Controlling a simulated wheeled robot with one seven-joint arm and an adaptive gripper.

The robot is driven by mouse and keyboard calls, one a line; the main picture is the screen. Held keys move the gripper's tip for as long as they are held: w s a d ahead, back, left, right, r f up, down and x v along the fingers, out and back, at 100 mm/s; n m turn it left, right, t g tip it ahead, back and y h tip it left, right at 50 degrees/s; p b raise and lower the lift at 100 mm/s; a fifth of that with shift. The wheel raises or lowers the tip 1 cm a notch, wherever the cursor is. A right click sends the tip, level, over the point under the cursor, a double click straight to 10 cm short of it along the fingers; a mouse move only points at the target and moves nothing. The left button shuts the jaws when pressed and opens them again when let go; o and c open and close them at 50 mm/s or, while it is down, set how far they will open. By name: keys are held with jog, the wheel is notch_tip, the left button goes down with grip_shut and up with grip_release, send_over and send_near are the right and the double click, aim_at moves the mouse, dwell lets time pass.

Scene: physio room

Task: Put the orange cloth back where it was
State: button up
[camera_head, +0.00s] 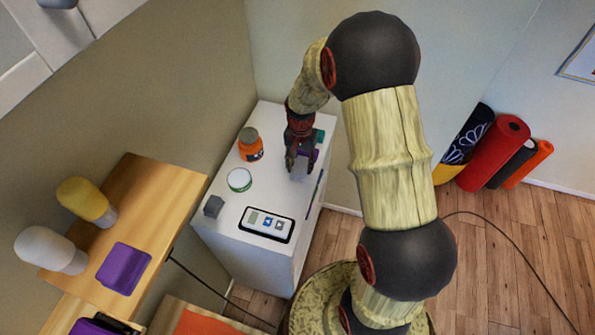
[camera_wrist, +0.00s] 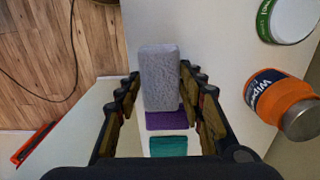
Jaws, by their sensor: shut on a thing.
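My gripper (camera_head: 299,163) is over the right side of the white cabinet (camera_head: 220,240). In the wrist view its fingers (camera_wrist: 160,98) are closed on the sides of a grey block (camera_wrist: 158,75), not on an orange cloth. A purple folded cloth (camera_wrist: 166,121) and a teal one (camera_wrist: 168,146) show beyond the block, between the fingers. They also show beside my gripper in the head view, purple (camera_head: 313,155) and teal (camera_head: 319,136). A flat orange piece (camera_head: 200,322), possibly the orange cloth, is cut off at the bottom edge of the head view.
An orange wipes bottle (camera_head: 250,145), a green-rimmed jar (camera_head: 239,180), a small grey cube (camera_head: 214,206) and a black-framed device (camera_head: 267,223) stand on the cabinet. Rolled mats (camera_head: 492,155) stand right.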

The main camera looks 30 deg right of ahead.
aim_at(297, 171)
jog(key=shift+w+a+f, duration=0.2)
jog(key=shift+w+f, duration=0.35)
jog(key=shift+f, duration=0.2)
jog(key=shift+w+f+b, duration=0.1)
jog(key=shift+f+b, duration=0.25)
jog(key=shift+f, duration=1.2)
jog(key=shift+f, duration=0.1)
jog(key=o, duration=1)
jog(key=shift+f, duration=0.1)
jog(key=shift+o, duration=0.5)
